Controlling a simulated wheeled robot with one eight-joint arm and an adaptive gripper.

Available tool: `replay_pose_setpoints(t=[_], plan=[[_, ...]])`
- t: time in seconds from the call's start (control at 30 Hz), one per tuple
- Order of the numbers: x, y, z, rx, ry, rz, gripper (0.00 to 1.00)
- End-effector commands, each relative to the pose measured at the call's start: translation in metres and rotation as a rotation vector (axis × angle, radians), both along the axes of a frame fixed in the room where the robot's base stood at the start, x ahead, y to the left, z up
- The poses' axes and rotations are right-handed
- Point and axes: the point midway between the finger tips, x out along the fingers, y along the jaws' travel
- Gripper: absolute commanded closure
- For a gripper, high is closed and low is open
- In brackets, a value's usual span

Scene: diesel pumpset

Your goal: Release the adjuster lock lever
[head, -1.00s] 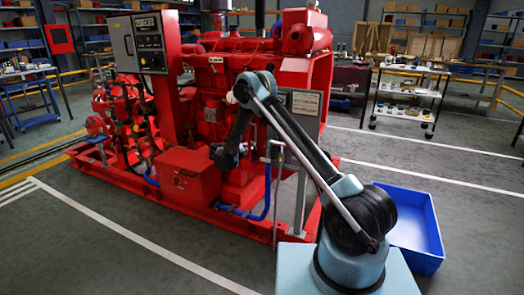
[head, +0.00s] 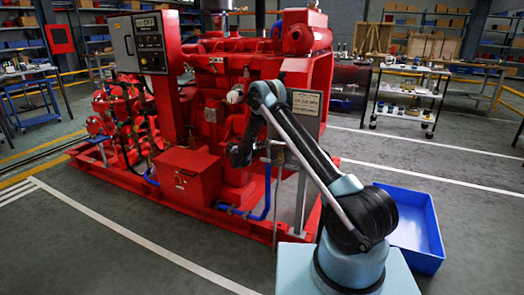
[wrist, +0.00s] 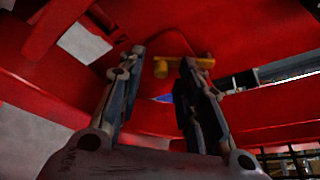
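A small yellow lever (wrist: 161,69) shows in the wrist view against red metal, by the tips of my gripper. I take it to be the adjuster lock lever. My gripper (wrist: 163,60) is open, its two fingers apart with nothing held between them. The lever lies across the gap near the tips, its right part close to the right fingertip; I cannot tell whether they touch. In the head view my arm's end is at the engine side of the red pumpset (head: 205,90), and the lever cannot be made out there.
A red box (head: 187,175) stands on the pumpset's base left of my arm's end. A grey pipe and a blue hose (head: 266,190) run close by. A blue bin (head: 412,215) sits to the right. A cart (head: 408,95) stands behind on open floor.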

Motion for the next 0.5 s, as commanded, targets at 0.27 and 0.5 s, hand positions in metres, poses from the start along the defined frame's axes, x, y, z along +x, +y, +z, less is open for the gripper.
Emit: replay_pose_setpoints(t=[0.27, 0.5], plan=[[0.0001, -0.0006, 0.0, 0.0, 0.0, 0.0, 1.0], [0.0002, -0.001, -0.0003, -0.001, 0.001, -0.001, 1.0]])
